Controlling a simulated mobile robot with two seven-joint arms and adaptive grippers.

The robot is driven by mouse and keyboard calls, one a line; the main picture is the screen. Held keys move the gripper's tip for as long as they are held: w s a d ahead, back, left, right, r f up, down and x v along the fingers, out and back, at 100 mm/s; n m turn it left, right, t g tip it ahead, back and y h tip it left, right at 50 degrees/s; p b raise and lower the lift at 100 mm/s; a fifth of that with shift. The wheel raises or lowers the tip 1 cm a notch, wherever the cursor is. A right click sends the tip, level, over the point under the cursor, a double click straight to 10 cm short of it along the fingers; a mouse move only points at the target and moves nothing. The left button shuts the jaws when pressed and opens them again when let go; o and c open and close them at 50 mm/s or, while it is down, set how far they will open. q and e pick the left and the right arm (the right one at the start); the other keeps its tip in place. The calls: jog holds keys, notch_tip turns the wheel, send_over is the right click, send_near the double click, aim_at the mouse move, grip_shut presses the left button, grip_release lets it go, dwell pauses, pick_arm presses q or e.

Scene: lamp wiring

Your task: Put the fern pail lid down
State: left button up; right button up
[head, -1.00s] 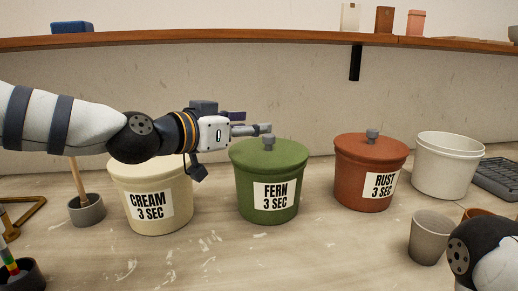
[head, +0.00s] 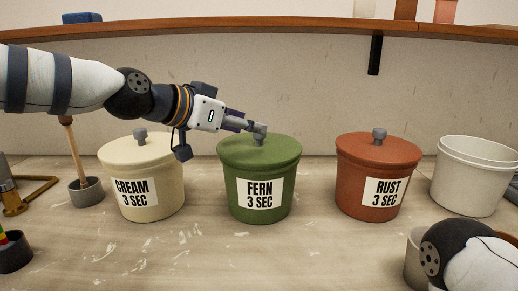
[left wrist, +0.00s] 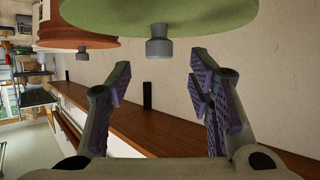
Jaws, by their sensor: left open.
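The green fern pail (head: 258,200), labelled "FERN 3 SEC", stands upright in the middle of the table. Its green lid (head: 232,149) sits on top and looks level and seated on the rim. The lid's grey knob (head: 259,139) is partly behind my left gripper (head: 257,128) in the head view. In the left wrist view the lid (left wrist: 200,12) and its knob (left wrist: 159,42) appear upside down. The left gripper (left wrist: 162,68) is open, its fingertips to either side of the knob, with a visible gap. My right gripper is out of view.
The cream pail (head: 145,165) stands left and the rust pail (head: 372,175) right, both lidded. An open white bucket (head: 470,175) and a cup (head: 413,265) are further right. A grey holder with a stick (head: 85,192) is left.

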aim_at(259, 140)
pick_arm(q)
jog(key=x, duration=0.5)
jog(key=shift+f, duration=0.35)
jog(key=shift+s+r, duration=0.1)
jog(key=shift+r, duration=0.05)
grip_shut()
